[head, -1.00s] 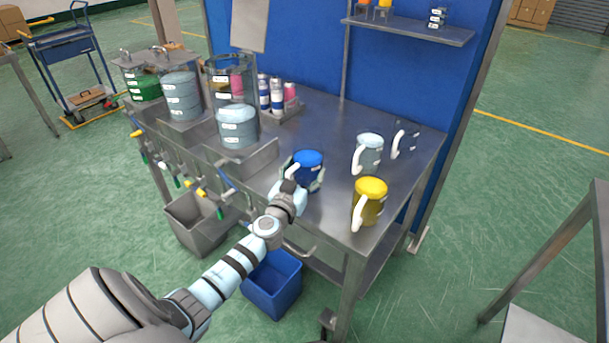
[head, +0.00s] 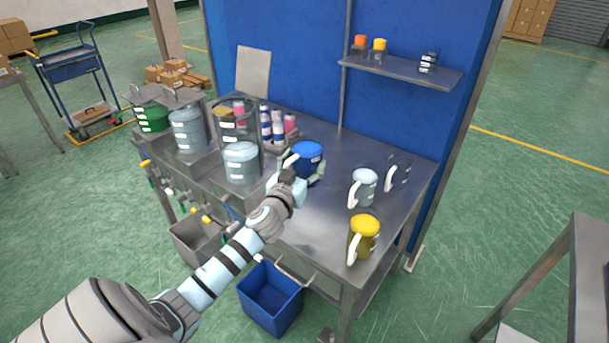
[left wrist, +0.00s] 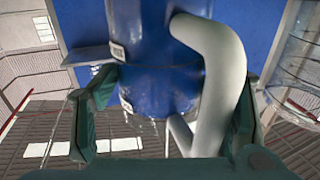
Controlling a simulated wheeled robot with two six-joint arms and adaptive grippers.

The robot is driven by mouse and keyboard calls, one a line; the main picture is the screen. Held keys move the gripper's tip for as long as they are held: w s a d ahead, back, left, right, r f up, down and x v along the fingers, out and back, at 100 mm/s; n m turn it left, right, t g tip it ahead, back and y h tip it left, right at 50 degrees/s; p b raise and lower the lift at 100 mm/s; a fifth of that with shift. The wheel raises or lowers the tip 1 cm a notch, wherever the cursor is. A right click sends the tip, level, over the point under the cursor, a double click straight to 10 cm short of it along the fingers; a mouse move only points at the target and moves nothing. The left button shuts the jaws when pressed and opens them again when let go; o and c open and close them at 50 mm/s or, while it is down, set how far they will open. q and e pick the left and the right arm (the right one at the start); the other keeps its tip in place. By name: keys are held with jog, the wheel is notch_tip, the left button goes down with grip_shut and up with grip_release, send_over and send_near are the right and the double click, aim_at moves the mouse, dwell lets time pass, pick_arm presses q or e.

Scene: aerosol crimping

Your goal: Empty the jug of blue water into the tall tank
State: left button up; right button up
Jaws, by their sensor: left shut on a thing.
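The blue jug (head: 308,158) has a blue top and a pale handle. My left gripper (head: 298,174) is shut on it and holds it upright above the table. In the left wrist view the jug (left wrist: 140,40) and its thick handle (left wrist: 225,75) stand between the gripper's two green fingers. The tall clear tank (head: 222,130) stands to the left of the jug, behind a shorter pale-lidded tank (head: 241,165). A clear curved vessel shows at the right edge of the left wrist view (left wrist: 300,55). My right gripper is out of view.
A white-topped jug (head: 366,190), a dark clear jug (head: 402,172) and a yellow jug (head: 368,238) stand at the table's right. Bottles (head: 278,128) stand behind my jug. Grey (head: 187,130) and green (head: 153,119) tanks stand at the left. A blue bin (head: 270,300) is below.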

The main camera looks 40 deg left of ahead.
pick_arm(q)
notch_tip(320, 180, up, 4)
jog(key=shift+f+p, duration=0.1)
jog(key=shift+p, duration=0.25)
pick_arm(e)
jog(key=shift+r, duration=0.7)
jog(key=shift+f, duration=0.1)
pick_arm(q)
jog(key=shift+s, duration=0.1)
jog(key=p, duration=0.1)
send_near(301, 155)
jog(key=s+a, duration=0.3)
jog(key=shift+s, duration=0.1)
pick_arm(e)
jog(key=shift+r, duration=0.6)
pick_arm(q)
jog(key=shift+d, duration=0.15)
